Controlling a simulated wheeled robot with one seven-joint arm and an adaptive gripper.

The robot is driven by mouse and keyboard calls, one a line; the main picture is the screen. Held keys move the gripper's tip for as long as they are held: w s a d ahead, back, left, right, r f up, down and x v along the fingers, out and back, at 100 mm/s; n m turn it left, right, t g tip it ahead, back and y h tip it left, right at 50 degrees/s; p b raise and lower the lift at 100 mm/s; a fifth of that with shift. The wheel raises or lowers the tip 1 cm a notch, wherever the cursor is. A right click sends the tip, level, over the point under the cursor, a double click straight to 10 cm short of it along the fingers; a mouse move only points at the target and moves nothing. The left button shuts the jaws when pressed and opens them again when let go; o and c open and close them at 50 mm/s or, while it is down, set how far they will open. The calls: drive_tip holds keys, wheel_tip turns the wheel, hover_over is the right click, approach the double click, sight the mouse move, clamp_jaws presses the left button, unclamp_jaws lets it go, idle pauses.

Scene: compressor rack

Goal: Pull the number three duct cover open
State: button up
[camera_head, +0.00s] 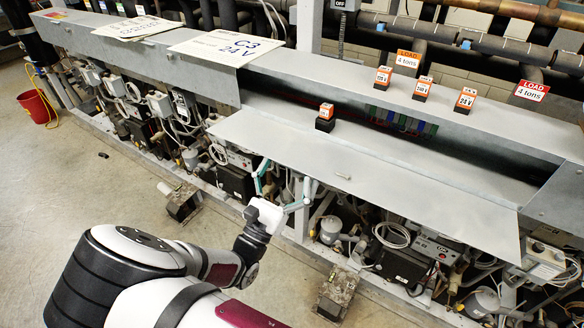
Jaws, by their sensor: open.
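A long grey duct cover (350,170) in the middle of the rack stands tilted outward, with a dark gap showing behind its upper edge. Coloured wiring (405,122) shows in the gap. No number can be read on this cover. A sign reading C3 24 V (228,47) lies on the duct top, up and left of it. My gripper (288,172) is open, with its teal fingers spread just below the cover's front edge, left of its middle. I cannot tell whether the fingertips touch the edge.
A small orange-and-black block (325,118) sits at the cover's upper left. Several similar blocks (422,89) stand on the duct top. Compressors, hoses and wiring (400,255) crowd below the cover. A red bucket (37,107) stands far left. The concrete floor (120,190) at left is mostly clear.

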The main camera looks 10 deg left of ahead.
drive_tip(key=v, duration=1.1)
drive_tip(key=shift+d, duration=0.1)
